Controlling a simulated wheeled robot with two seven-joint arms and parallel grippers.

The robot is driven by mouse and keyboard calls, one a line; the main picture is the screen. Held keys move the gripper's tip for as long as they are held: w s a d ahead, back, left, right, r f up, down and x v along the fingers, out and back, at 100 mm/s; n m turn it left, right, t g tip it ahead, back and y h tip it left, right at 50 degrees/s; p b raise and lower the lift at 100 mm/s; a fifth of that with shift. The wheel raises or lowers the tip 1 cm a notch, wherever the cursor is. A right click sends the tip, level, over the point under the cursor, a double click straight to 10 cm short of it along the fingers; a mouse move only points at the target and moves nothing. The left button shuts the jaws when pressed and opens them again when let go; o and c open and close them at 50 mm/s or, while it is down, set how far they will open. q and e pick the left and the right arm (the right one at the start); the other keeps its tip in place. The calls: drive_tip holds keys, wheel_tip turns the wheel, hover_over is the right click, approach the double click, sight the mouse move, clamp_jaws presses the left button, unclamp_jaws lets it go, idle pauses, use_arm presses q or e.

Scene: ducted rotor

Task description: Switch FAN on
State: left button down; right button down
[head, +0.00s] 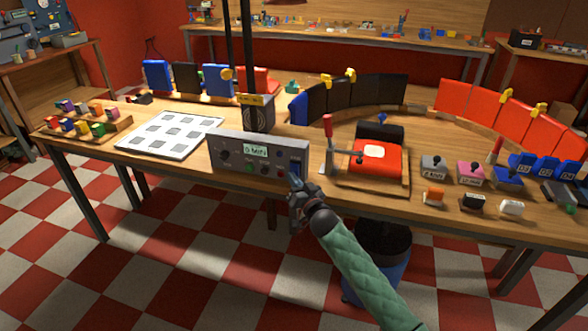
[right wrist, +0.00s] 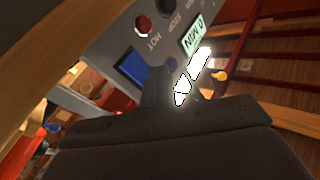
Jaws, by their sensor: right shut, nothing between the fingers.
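The grey control box (head: 230,146) stands at the table's front edge, with a small lit display (head: 256,150) reading about "0 MIN". A blue rocker-like switch (head: 295,168) is at the right end of its front. In the right wrist view the blue switch (right wrist: 131,67) shows near the labels HOT and STOP. I cannot read a FAN label. My right gripper (head: 295,182) is shut and empty, just in front of the switch's lower part; whether it touches cannot be told. In the right wrist view its dark body fills the bottom. My left gripper is not in view.
A red clamp-like press (head: 375,155) stands right of the box, with several small labelled blocks beyond it. A white grid board (head: 170,132) lies to the left. A dark post (head: 250,60) rises behind the box. The floor in front is free.

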drive_tip(key=shift+w+d+r, duration=0.1)
drive_tip(key=shift+w+r, duration=0.15)
drive_tip(key=shift+w, duration=0.15)
idle(0.7)
drive_tip(key=shift+w+d+r+p, duration=0.1)
drive_tip(key=shift+w+d+p, duration=0.05)
drive_tip(key=shift+w+p, duration=0.2)
idle(0.5)
idle(0.4)
drive_tip(key=shift+s+a+f, duration=0.15)
drive_tip(key=shift+s, duration=0.25)
drive_tip(key=shift+s+a+f, duration=0.1)
drive_tip(key=shift+s+f, duration=0.05)
drive_tip(key=shift+s, duration=0.2)
drive_tip(key=shift+s+a+f, duration=0.25)
drive_tip(key=shift+s+f, duration=0.1)
drive_tip(key=shift+s, duration=0.4)
drive_tip(key=shift+s+a+f, duration=0.25)
drive_tip(key=shift+s+f, duration=0.1)
drive_tip(key=shift+s, duration=0.35)
drive_tip(key=shift+s+a+f, duration=0.25)
drive_tip(key=shift+s+f, duration=0.1)
drive_tip(key=shift+s, duration=0.4)
